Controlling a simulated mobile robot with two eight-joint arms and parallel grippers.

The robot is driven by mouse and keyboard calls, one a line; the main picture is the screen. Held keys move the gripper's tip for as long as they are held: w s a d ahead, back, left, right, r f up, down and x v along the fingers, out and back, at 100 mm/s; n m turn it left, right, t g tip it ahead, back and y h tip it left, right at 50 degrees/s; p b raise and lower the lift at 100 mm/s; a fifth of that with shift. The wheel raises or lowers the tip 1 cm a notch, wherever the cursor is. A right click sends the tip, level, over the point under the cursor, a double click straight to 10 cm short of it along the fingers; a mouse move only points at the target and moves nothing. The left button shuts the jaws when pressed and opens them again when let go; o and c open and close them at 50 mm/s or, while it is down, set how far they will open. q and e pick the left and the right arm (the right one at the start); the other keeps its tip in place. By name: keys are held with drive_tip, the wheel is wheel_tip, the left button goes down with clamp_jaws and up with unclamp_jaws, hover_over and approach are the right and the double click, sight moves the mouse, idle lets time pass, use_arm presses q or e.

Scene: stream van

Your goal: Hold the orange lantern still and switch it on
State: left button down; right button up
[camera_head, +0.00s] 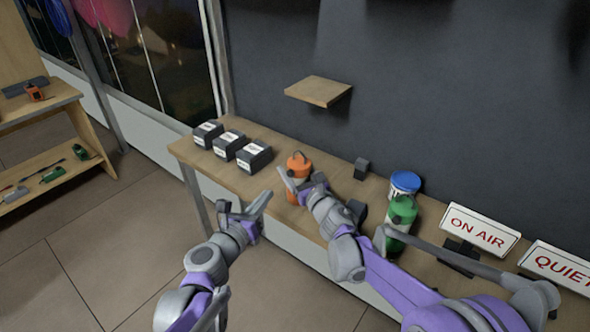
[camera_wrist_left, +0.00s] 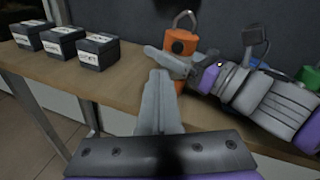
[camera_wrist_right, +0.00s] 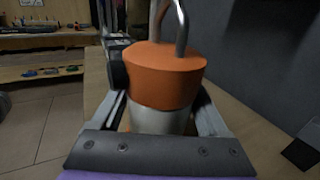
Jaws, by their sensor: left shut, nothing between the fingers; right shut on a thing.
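The orange lantern (camera_head: 299,166) stands on the wooden table, and my right gripper (camera_head: 298,184) is shut on its body. In the right wrist view the lantern (camera_wrist_right: 165,75) sits between the two fingers, with an orange cap, a pale lower body, a metal loop handle and a dark knob on the cap's left side. In the left wrist view the lantern (camera_wrist_left: 180,42) shows behind my right gripper, with a dark round spot on its cap. My left gripper (camera_head: 257,200) is shut and empty, in front of the table edge, apart from the lantern.
Several black boxes (camera_head: 228,145) stand on the table left of the lantern. A green bottle (camera_head: 400,222), a blue-lidded tub (camera_head: 404,184) and an ON AIR sign (camera_head: 479,230) stand to the right. A small shelf (camera_head: 318,91) juts from the wall above.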

sight(290, 174)
use_arm(q)
drive_tip(key=w+d+r+m+y, duration=0.1)
drive_tip(key=w+d+m+y, duration=0.3)
drive_tip(key=y, duration=0.4)
drive_tip(key=shift+d+r+t+y, duration=0.3)
drive_tip(key=shift+d+r+y, duration=0.05)
drive_tip(key=shift+y, duration=0.05)
idle(0.5)
drive_tip(key=shift+w+d, duration=0.1)
drive_tip(key=shift+w, duration=0.05)
idle(1.7)
